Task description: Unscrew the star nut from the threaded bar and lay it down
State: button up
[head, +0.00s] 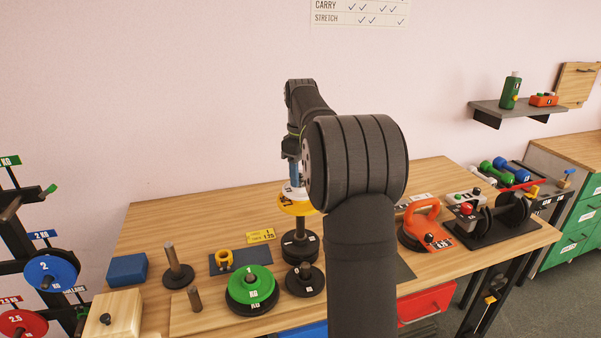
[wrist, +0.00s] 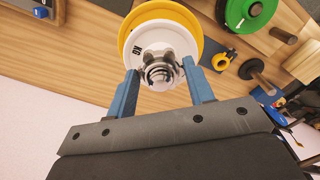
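The threaded bar (wrist: 159,74) shows end-on in the wrist view, standing up through a white plate (wrist: 171,39) on top of a larger yellow plate (wrist: 210,48). Grey metal and a dark part show at the bar's end; I cannot clearly tell the star nut's outline from the bar. My gripper (wrist: 161,72) has its two blue fingers apart, one on each side of the bar end, with a gap visible on both sides.
Black weights (head: 300,247) stand below the yellow plate. A small yellow ring-shaped piece (head: 223,259) lies on a dark mat. Nearby are a green plate (head: 251,287), an upright post (head: 171,260) and a blue block (head: 127,269).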

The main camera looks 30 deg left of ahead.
jog(key=shift+s+a, duration=0.1)
jog(key=shift+s, duration=0.15)
jog(key=shift+c, duration=0.4)
jog(key=shift+n, duration=1.1)
jog(key=n, duration=0.5)
jog(key=shift+a+n, duration=0.1)
jog(key=shift+n, duration=0.2)
jog(key=n, duration=0.9)
jog(key=shift+w, duration=0.2)
jog(key=o, duration=1)
